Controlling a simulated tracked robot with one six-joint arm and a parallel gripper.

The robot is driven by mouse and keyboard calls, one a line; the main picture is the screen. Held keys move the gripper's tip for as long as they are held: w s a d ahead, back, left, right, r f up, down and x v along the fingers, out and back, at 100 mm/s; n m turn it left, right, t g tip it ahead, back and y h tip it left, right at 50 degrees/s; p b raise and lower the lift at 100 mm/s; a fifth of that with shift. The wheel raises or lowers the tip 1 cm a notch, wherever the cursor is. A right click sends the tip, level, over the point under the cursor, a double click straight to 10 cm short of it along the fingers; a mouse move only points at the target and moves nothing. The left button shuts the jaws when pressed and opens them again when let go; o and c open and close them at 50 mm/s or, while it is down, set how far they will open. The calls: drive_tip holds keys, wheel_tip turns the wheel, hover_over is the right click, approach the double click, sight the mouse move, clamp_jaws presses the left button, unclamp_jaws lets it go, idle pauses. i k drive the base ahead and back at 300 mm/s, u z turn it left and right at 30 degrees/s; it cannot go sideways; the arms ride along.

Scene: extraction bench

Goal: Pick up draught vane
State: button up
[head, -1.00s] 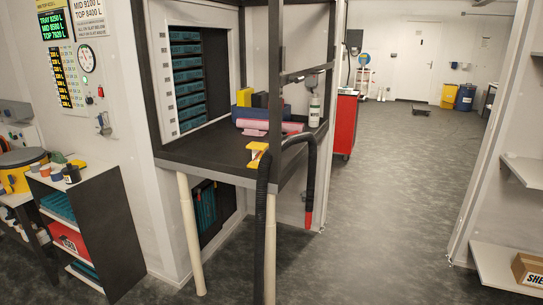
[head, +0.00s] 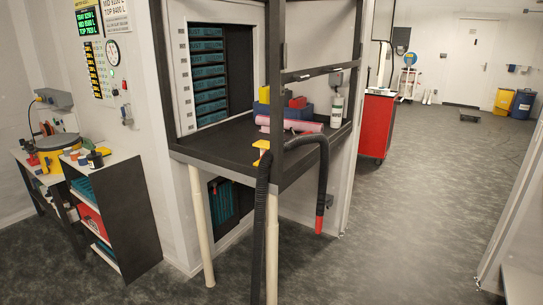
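I cannot tell for sure which thing is the draught vane. A small yellow-orange piece (head: 261,145) is at the front edge of the dark extraction bench (head: 215,148), partly hidden by the frame post and the black hose. A pink roll (head: 289,124) lies further back on the bench, by a blue bin (head: 289,109) and a red block (head: 297,102). My gripper and arm are not in view.
A black hose (head: 324,165) with a red tip hangs at the bench front, among pale legs (head: 201,225). A low shelf unit (head: 128,213) and side table stand left. A red cabinet (head: 376,125) stands behind. Open grey floor (head: 410,220) lies to the right.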

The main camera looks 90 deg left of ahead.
sight(260, 148)
drive_tip(key=u, duration=2.35)
drive_tip(key=i, duration=2.4)
